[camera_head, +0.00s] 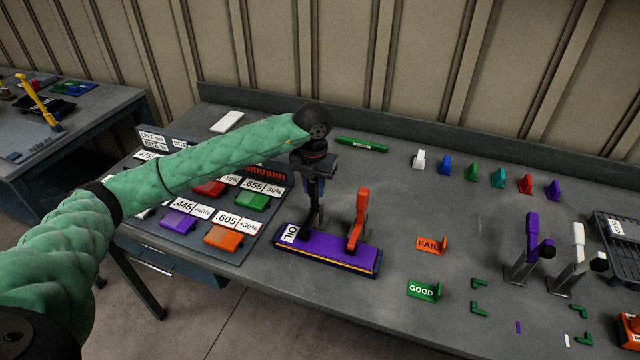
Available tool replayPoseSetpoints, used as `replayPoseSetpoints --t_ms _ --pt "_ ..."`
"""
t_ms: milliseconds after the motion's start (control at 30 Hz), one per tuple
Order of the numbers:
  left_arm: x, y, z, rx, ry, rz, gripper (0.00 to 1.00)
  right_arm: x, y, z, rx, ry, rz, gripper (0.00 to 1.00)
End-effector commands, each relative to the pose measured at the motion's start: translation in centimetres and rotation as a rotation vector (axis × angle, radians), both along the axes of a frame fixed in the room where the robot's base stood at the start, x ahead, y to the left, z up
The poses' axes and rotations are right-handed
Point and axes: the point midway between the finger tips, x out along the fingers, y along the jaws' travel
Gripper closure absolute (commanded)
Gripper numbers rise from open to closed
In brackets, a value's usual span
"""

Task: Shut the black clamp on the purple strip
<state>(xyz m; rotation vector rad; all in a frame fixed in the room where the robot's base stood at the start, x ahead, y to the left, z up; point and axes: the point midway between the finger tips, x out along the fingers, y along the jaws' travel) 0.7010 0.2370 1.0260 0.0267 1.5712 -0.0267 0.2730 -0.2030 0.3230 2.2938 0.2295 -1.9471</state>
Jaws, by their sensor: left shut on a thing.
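The purple strip (330,252) lies on a dark base with an orange edge, near the front of the bench. The black clamp (314,216) stands at the strip's left part, beside a white "OIL" label (292,233). My left gripper (314,186) points down from above and is shut on the upper part of the black clamp, which it partly hides. I cannot tell how far the clamp is closed. A red clamp (358,218) stands upright at the strip's right part. My right gripper is not in view.
A board of colored blocks and number labels (236,222) lies left of the strip. Orange "FAIL" (431,244) and green "GOOD" (424,290) signs stand to the right. Purple (531,240) and white (578,245) clamps stand farther right.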

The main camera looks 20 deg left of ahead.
Motion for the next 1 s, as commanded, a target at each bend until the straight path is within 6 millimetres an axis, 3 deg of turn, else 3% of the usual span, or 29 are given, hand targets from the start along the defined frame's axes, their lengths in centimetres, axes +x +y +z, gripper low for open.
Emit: replayPoseSetpoints --t_ms 100,133,200,567,1000 --pt "-0.1 0.0 -0.1 0.001 0.003 -0.001 0.88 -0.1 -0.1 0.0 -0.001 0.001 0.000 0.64" --pt "-0.1 0.0 -0.1 0.001 0.003 -0.001 0.71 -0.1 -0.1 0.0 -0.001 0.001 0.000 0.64" --pt "-0.1 0.0 -0.1 0.001 0.003 -0.001 0.57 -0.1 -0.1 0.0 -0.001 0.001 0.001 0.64" --pt "0.0 0.0 0.2 0.000 0.001 0.000 0.56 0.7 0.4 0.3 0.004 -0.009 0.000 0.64" --pt "0.0 0.0 2.8 -0.001 -0.001 0.000 0.56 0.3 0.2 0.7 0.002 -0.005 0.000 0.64"
